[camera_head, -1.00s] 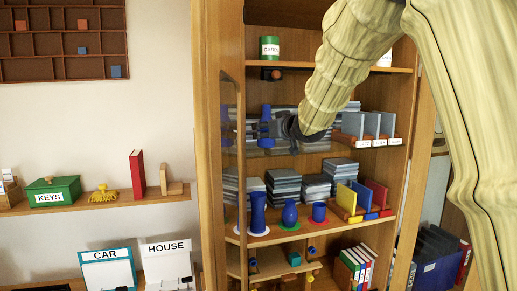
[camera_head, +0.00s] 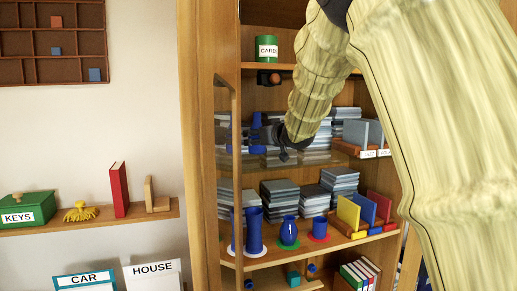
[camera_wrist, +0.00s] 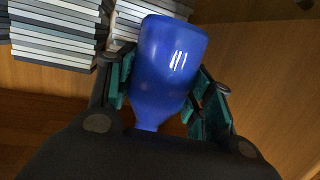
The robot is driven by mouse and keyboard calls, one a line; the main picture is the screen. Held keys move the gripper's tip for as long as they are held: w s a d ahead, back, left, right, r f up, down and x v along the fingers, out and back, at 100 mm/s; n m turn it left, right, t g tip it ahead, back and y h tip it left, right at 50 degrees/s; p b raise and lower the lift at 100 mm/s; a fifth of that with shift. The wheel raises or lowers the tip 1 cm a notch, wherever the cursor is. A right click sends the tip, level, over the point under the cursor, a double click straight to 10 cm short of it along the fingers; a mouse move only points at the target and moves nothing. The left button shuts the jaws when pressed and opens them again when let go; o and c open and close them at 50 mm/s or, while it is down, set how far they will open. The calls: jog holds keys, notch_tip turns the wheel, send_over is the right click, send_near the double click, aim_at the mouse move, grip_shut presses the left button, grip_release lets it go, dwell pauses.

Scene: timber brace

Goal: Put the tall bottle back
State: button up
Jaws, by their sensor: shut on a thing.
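My gripper (camera_head: 268,134) is inside the cabinet, in front of grey stacks on the middle shelf. It is shut on a blue bottle (camera_wrist: 170,60), which fills the space between the fingers in the wrist view. The bottle's wide end is at the top there and its narrow neck at the bottom. In the head view the held bottle (camera_head: 257,128) looks about upright, partly hidden by the gripper. On the shelf below stand a tall blue vessel (camera_head: 254,228) on a white disc, a rounded blue vase (camera_head: 289,231) on a green disc and a shorter blue vessel (camera_head: 319,228) on a red disc.
A glass door with a wooden frame (camera_head: 235,180) stands at the cabinet's left, close to my gripper. Grey stacks (camera_head: 284,200) fill the back of the shelf below. Yellow, blue and red upright pieces (camera_head: 370,208) stand at its right. A green tin (camera_head: 266,48) sits above.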

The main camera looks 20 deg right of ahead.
aim_at(262, 147)
jog(key=shift+w+d+f, duration=0.15)
jog(key=shift+f, duration=0.2)
jog(key=shift+s+d+f+p, duration=0.15)
jog(key=shift+s+f+p, duration=0.15)
jog(key=shift+s+f, duration=0.45)
jog(key=shift+f, duration=0.15)
jog(key=shift+w+a+f, duration=0.2)
jog(key=shift+w+f, duration=0.2)
jog(key=shift+f, duration=0.1)
jog(key=o, duration=1.3)
jog(key=shift+s+d+r, duration=0.15)
jog(key=shift+s, duration=0.1)
jog(key=shift+c, duration=0.2)
jog(key=shift+w, duration=0.15)
jog(key=b+v, duration=0.3)
jog(key=v, duration=0.9)
